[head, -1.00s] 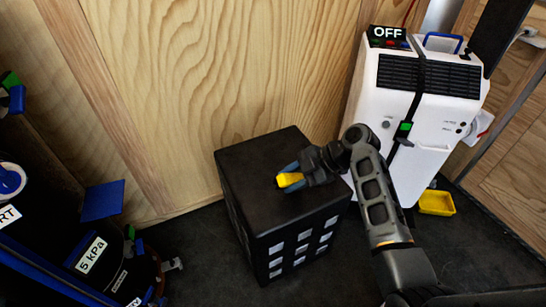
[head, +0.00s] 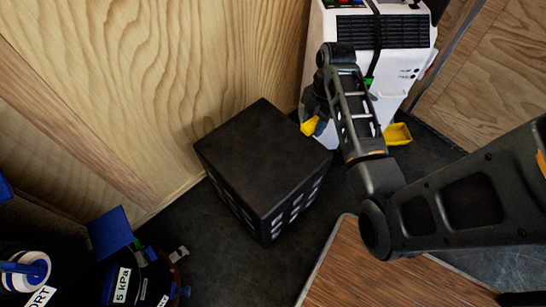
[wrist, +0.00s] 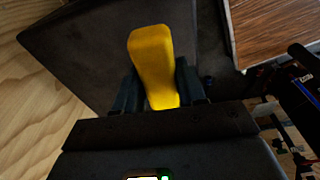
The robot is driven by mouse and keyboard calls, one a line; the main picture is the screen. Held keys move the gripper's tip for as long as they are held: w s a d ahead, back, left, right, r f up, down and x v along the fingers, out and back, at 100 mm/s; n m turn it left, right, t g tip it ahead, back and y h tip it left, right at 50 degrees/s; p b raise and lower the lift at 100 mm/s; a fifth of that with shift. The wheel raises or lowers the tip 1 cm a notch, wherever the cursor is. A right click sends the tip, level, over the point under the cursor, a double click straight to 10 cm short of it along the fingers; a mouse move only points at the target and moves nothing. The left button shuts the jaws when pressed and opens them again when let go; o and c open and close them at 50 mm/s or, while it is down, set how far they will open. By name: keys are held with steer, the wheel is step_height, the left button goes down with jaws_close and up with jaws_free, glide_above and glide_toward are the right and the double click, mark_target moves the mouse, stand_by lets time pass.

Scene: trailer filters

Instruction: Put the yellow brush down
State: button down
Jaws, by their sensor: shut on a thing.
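The yellow brush (head: 310,126) is in my gripper (head: 316,112), at the right edge of the black box's top in the head view. In the wrist view the yellow brush (wrist: 153,62) stands out between the two dark fingers of my gripper (wrist: 158,88), which are shut on it. The black box (head: 250,150) is a cube with pale square patches on its side. Its dark top (wrist: 100,50) lies behind the brush in the wrist view. I cannot tell the gap between brush and box.
A white machine (head: 390,70) with a black grille stands at the back right. A yellow tray (head: 397,134) lies on the floor beside it. A wooden panel (head: 360,270) is at the front right. Blue and black equipment (head: 125,250) stands at the left. The box top is bare.

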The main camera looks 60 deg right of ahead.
steer(key=b, duration=0.2)
glide_above(274, 161)
steer(key=f, duration=0.7)
steer(key=shift+d, duration=0.2)
steer(key=shift+f, duration=1.75)
steer(key=shift+f, duration=0.3)
steer(key=c, duration=0.7)
jaws_free()
steer(key=shift+o, duration=0.2)
steer(key=shift+f+b, duration=0.1)
steer(key=shift+b, duration=0.35)
step_height(274, 161, up, 8)
steer(key=d+p, duration=0.1)
steer(key=p, duration=0.1)
steer(key=shift+s+d, duration=0.3)
steer(key=shift+s, duration=0.05)
